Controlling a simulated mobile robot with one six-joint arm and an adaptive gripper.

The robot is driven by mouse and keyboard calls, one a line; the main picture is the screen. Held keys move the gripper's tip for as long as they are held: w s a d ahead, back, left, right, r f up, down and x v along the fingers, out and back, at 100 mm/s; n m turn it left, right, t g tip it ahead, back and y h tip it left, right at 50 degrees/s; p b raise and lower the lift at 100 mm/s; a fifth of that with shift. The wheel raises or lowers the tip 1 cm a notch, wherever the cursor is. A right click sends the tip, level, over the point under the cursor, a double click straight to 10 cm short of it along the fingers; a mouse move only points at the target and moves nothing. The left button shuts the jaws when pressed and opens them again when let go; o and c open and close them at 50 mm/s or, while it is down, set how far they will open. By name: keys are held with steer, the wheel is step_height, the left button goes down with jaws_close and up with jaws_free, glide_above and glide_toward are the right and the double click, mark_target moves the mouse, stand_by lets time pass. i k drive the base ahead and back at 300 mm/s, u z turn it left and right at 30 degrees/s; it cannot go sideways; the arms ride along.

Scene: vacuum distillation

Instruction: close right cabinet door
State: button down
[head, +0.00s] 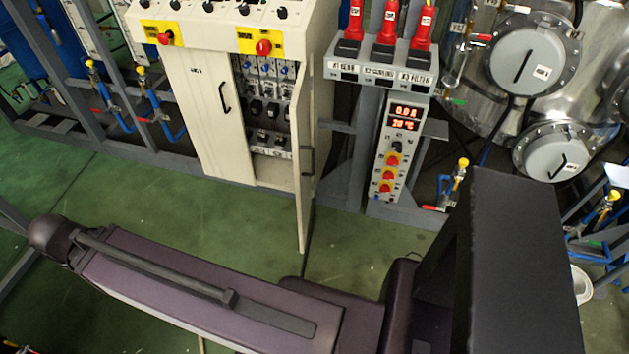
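The cream control cabinet (203,108) stands at the upper middle of the head view. Its right door (304,185) is swung wide open toward me and shows nearly edge-on, with a dark handle (307,161) on it. Breakers and wiring (266,105) show in the open right compartment. The left door (218,125) is closed and has a black handle (225,97). My arm crosses the lower part of the view, in front of the cabinet. My gripper is not visible.
A control post (397,150) with red displays and red emergency plugs stands right of the cabinet. Metal vessels (527,62) are at the upper right. A grey frame with blue valves (108,105) is at the left. Green floor (130,200) before the cabinet is clear.

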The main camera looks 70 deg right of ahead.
mark_target(300, 106)
steer(key=u, duration=0.05)
steer(key=k, duration=1.8)
steer(key=z, duration=1.35)
steer(key=i, duration=1)
steer(key=z, duration=0.1)
